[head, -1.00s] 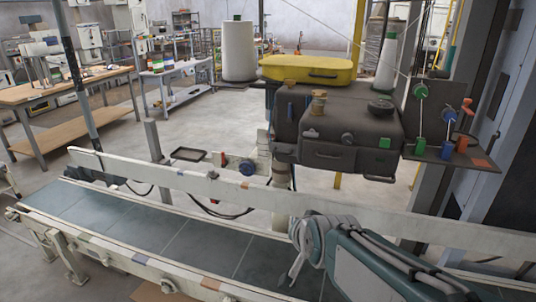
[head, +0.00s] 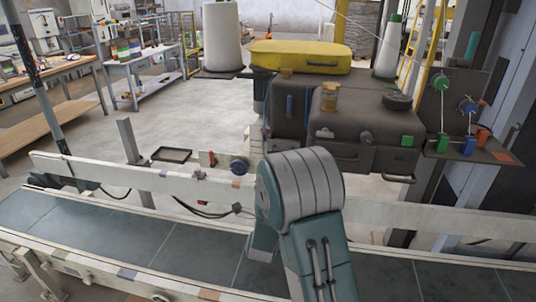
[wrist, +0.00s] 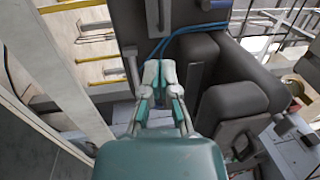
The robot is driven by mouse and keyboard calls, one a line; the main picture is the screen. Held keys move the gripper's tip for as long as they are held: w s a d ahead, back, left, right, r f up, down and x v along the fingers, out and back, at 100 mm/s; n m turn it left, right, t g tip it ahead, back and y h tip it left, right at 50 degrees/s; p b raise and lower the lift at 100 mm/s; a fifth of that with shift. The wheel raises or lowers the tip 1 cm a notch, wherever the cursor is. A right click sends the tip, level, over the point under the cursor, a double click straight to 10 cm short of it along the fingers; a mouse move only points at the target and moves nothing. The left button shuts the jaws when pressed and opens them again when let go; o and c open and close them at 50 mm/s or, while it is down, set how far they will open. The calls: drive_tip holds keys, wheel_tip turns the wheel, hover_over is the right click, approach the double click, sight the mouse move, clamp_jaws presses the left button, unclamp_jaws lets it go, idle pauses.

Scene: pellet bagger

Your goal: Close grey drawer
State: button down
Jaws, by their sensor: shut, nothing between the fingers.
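The dark grey machine (head: 290,118) stands beyond the conveyor in the head view. A dark grey block with a knob and a handle on its front (head: 345,155) stands out from it; I cannot tell for sure which part is the drawer or how far it is out. In the wrist view, dark grey blocks (wrist: 228,98) stand to the right of my gripper (wrist: 160,72). The gripper is shut and empty, its fingertips in front of the dark housing (wrist: 183,22) and blue cables. Contact is unclear. The head view shows my arm, but the gripper is hidden.
The conveyor (head: 120,240) and its pale side rail (head: 95,170) run across the front. A yellow case (head: 300,57) and a white thread cone (head: 222,38) stand above the machine. Yellow rods (wrist: 95,53) lie left of the gripper. The floor behind the rail is mostly clear.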

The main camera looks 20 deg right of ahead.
drive_tip(key=x, duration=1.4)
drive_tip(key=shift+d, duration=0.35)
drive_tip(key=shift+s+r, duration=0.1)
drive_tip(key=shift+a, duration=0.1)
